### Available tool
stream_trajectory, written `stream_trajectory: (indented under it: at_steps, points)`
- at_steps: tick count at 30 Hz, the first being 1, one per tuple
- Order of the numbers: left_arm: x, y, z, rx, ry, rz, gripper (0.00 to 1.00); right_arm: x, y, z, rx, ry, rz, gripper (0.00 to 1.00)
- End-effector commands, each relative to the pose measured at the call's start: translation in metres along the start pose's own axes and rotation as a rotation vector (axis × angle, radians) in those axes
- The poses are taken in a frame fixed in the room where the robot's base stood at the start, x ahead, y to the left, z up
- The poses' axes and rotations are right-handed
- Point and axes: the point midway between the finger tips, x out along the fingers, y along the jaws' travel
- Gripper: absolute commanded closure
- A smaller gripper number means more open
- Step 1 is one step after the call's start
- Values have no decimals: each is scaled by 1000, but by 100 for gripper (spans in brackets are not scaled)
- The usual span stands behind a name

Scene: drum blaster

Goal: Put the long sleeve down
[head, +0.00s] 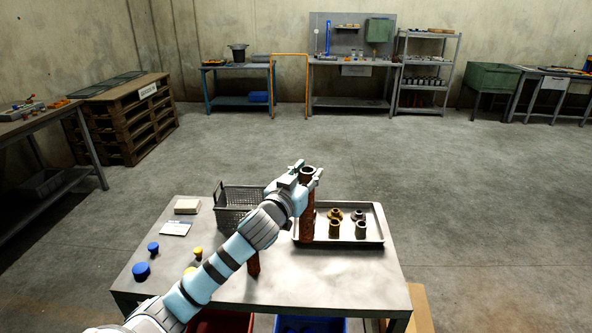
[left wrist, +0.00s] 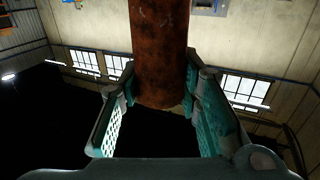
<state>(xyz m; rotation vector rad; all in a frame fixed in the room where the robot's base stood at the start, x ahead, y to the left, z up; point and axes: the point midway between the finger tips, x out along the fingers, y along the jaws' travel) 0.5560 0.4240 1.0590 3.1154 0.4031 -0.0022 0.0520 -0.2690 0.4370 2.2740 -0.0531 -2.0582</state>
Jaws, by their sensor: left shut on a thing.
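The long sleeve (head: 307,222), a rusty brown tube, stands upright at the left part of the grey tray (head: 375,228). Its open top shows at my left gripper (head: 306,175). In the left wrist view the rusty sleeve (left wrist: 160,50) sits between the two teal-padded fingers of the left gripper (left wrist: 160,115). The left gripper is shut on it near its top. I cannot tell whether the sleeve's lower end touches the tray floor. My right gripper is in neither view.
Several small brass-coloured bushings (head: 335,228) stand in the tray. A wire basket (head: 232,212) stands left of it. Another rusty piece (head: 253,265) is partly hidden by my left arm. Blue caps (head: 141,271) and a yellow cap (head: 198,252) lie on the table (head: 330,278).

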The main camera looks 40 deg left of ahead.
Motion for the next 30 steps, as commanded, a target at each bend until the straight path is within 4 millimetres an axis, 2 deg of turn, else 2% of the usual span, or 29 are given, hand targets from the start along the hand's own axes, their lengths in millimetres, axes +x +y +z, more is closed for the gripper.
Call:
stream_trajectory:
  at_steps: [1,3,6,9,14,20,27,28,30]
  points:
    - [0,1,20,-1,1,1,100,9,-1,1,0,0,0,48]
    - [0,1,43,-1,1,2,100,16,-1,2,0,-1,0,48]
    - [0,1,73,-1,2,2,100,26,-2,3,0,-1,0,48]
    - [0,1,91,1,4,3,100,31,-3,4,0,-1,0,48]
    - [0,1,106,0,6,4,100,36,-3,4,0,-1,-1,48]
    - [0,1,140,1,5,4,100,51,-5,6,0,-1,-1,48]
    - [0,1,142,0,5,4,100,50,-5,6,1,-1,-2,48]
    - [0,0,145,-1,-1,1,64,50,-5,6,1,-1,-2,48]
    - [0,0,144,-1,-1,1,53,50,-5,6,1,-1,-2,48]
